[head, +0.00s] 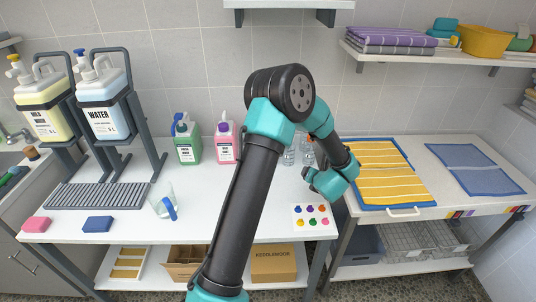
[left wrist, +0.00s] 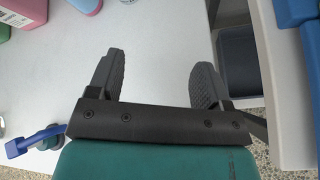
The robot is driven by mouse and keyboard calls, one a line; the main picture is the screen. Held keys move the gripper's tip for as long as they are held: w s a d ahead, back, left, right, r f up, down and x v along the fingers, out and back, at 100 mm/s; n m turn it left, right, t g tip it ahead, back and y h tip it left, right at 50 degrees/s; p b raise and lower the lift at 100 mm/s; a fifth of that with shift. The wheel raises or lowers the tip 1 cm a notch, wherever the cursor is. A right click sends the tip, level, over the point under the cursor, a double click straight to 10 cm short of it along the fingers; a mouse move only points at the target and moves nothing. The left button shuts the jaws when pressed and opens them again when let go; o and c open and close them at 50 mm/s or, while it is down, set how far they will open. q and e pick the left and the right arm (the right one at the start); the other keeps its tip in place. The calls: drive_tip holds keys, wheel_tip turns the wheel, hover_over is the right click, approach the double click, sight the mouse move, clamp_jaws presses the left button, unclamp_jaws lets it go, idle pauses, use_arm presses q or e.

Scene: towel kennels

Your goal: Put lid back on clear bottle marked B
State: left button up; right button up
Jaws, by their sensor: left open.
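Two clear bottles (head: 288,156) (head: 307,152) stand toward the back of the white table in the head view, partly hidden behind my arm. Their markings are too small to read, so I cannot tell which is B. I cannot make out a loose lid. My left gripper (head: 309,175) is near the table's right end, in front of the bottles. Its fingers are small in the head view. In the left wrist view the left gripper (left wrist: 160,82) is open with nothing between its fingers, above bare white tabletop. My right gripper is not in view.
Green (head: 187,147) and pink (head: 226,149) bottles stand behind. A clear jug with a blue handle (head: 170,209) stands left. A blue tray with a yellow striped towel (head: 380,170) lies right, beyond a gap.

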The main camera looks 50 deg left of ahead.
use_arm(q)
drive_tip(key=s+a+r+n+g+y, duration=0.1)
drive_tip(key=a+r+n+g+y, duration=0.1)
drive_tip(key=a+n, duration=0.3)
drive_tip(key=s+a+r+n+g+y, duration=0.1)
drive_tip(key=a+r+n+y, duration=0.1)
drive_tip(key=a+n, duration=0.3)
drive_tip(key=shift+s+a+g, duration=0.25)
drive_tip(key=shift+s+g, duration=0.1)
drive_tip(key=shift+g, duration=0.05)
drive_tip(key=shift+a+f, duration=0.1)
drive_tip(key=x, duration=1.2)
drive_tip(key=shift+a, duration=0.1)
drive_tip(key=x, duration=0.5)
drive_tip(key=shift+c, duration=0.5)
